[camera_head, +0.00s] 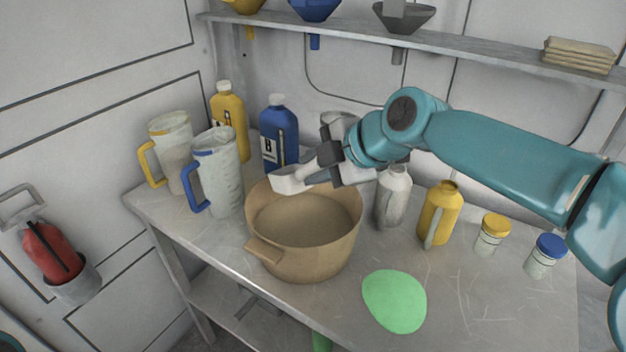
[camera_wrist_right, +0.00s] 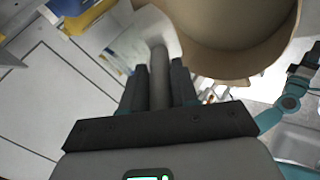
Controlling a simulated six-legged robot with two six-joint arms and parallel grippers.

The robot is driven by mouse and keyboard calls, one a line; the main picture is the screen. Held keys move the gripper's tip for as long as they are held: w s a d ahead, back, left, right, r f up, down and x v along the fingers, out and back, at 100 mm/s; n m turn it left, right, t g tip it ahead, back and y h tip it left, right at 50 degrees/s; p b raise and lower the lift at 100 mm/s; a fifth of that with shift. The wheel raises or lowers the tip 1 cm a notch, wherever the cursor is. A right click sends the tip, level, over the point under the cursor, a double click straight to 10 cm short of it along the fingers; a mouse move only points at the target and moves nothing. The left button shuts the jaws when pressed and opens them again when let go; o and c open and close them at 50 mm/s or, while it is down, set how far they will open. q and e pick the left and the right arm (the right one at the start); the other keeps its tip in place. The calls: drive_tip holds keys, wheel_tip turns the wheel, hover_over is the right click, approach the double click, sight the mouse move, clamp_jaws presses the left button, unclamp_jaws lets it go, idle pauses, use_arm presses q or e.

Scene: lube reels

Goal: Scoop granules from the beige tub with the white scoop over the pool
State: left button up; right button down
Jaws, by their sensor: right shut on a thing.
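The beige tub (camera_head: 303,262) stands upright on the bench, with a handle at its front left. A level tan surface, probably the granules (camera_head: 305,222), shows inside. My right gripper (camera_head: 326,163) is shut on the handle of the white scoop (camera_head: 288,181), above the tub's back rim. The scoop's head is over the back left part of the opening; whether it holds anything cannot be seen. In the right wrist view the scoop's handle (camera_wrist_right: 158,75) lies between the fingers, beside the tub (camera_wrist_right: 235,65). The green pool (camera_head: 394,300) lies flat at the tub's right front. My left gripper is not clearly visible.
A blue-handled jug (camera_head: 222,175) and a yellow-handled jug (camera_head: 170,150) stand left of the tub. Blue (camera_head: 279,135) and yellow (camera_head: 228,118) bottles stand behind. A grey bottle (camera_head: 393,197), yellow bottle (camera_head: 440,213) and two jars line the right. A shelf (camera_head: 480,55) runs above.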

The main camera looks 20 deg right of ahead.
drive_tip(key=shift+s+d+r+t+y+b, duration=0.2)
drive_tip(key=shift+s+t+b, duration=0.25)
drive_tip(key=shift+b, duration=1)
drive_tip(key=shift+s+r+t+y+b, duration=0.1)
drive_tip(key=shift+s+r+t+b, duration=0.3)
drive_tip(key=shift+b, duration=1)
wheel_tip(320, 180, up, 6)
drive_tip(key=s+t+b, duration=0.2)
drive_tip(key=b, duration=0.1)
drive_tip(key=shift+d+f+n+y, duration=0.2)
drive_tip(key=shift+d+n+y, duration=0.05)
drive_tip(key=shift+n+y, duration=0.15)
drive_tip(key=shift+s, duration=0.1)
drive_tip(key=shift+s+f, duration=0.1)
